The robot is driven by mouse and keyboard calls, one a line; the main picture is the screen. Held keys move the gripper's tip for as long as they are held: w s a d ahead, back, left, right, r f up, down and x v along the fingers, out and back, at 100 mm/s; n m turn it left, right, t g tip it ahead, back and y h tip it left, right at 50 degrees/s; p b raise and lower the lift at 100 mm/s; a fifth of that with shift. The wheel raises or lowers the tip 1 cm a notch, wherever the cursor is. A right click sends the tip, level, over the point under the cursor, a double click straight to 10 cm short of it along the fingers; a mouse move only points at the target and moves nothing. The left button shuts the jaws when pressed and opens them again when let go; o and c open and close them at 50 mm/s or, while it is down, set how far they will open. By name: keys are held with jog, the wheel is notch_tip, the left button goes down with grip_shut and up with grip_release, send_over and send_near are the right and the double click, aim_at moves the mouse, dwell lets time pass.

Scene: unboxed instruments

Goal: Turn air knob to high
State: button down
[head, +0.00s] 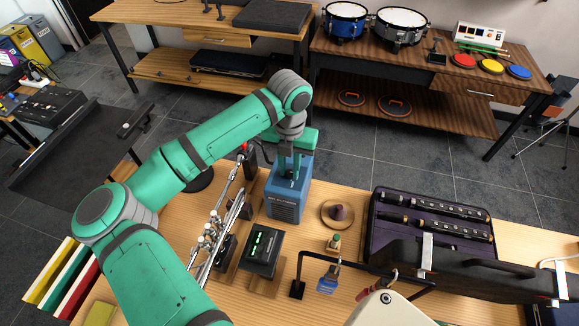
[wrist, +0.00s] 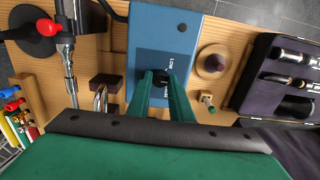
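The blue air unit (head: 287,197) is a box standing on the wooden table, and it also fills the upper middle of the wrist view (wrist: 158,30). Its black air knob (wrist: 163,77) is on the top face beside a dark label plate; the word LOW is readable there. My gripper (head: 290,177) points down at the top of the unit. In the wrist view my gripper's green fingertips (wrist: 163,76) are on either side of the knob, with little gap. I cannot tell whether they press on it. The knob's pointer is hidden.
Instruments on stands (head: 212,240) are close left of the unit. A black box with a green display (head: 262,250) is in front. A round wooden base with a purple cone (head: 339,214) and an open instrument case (head: 376,250) are to the right.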

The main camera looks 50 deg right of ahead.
aim_at(290, 172)
jog(key=shift+m, duration=0.3)
jog(key=m, duration=0.5)
jog(key=shift+m, duration=0.4)
jog(key=m, duration=0.5)
jog(key=shift+m, duration=0.4)
jog(key=c, duration=1.6)
grip_release()
notch_tip(290, 172, up, 11)
jog(key=shift+f, duration=0.1)
